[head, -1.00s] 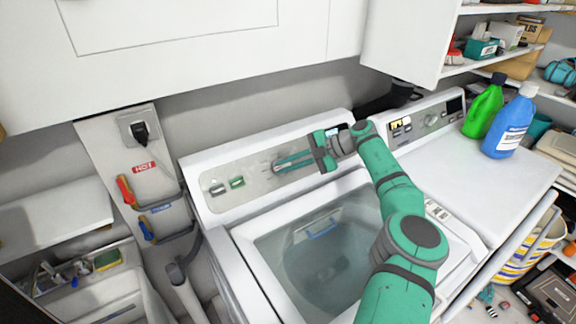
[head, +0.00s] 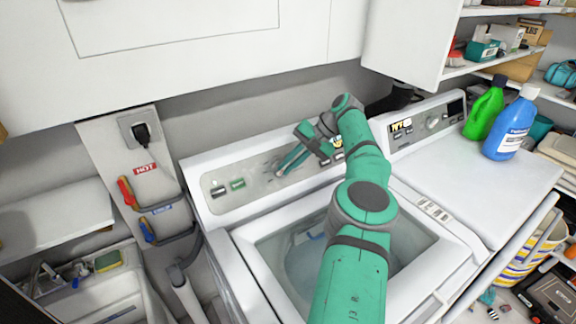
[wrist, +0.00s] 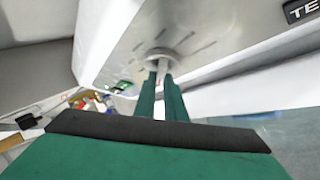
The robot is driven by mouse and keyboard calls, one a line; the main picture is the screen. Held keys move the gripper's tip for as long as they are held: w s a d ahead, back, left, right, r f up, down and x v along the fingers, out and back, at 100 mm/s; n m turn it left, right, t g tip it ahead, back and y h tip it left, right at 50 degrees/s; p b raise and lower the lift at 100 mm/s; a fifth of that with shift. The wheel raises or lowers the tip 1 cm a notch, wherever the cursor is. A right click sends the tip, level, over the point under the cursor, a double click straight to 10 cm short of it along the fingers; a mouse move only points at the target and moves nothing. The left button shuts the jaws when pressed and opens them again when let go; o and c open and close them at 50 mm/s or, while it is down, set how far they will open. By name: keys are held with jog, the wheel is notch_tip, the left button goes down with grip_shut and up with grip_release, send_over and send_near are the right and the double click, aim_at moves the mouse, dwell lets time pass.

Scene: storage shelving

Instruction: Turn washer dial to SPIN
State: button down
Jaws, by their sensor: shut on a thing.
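The washer dial (wrist: 157,53) is a round grey knob with a raised grip, set in the grey control panel (head: 255,185) of the white top-loading washer. Short radial marks surround it in the wrist view. My gripper (wrist: 162,78) has its two green fingers closed on the dial's raised grip. In the head view my gripper (head: 281,170) reaches the panel from the upper right, and the fingers mostly hide the dial. I cannot read a SPIN label or tell which mark the dial points to.
The washer's open tub (head: 300,262) lies below the panel, with my arm above it. A second white machine (head: 465,165) stands at right, holding a green bottle (head: 484,112) and a blue bottle (head: 511,128). A white cabinet (head: 200,50) hangs above.

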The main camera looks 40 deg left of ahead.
dwell(0.3)
jog(key=c, duration=1.8)
grip_release()
jog(key=shift+f, duration=0.1)
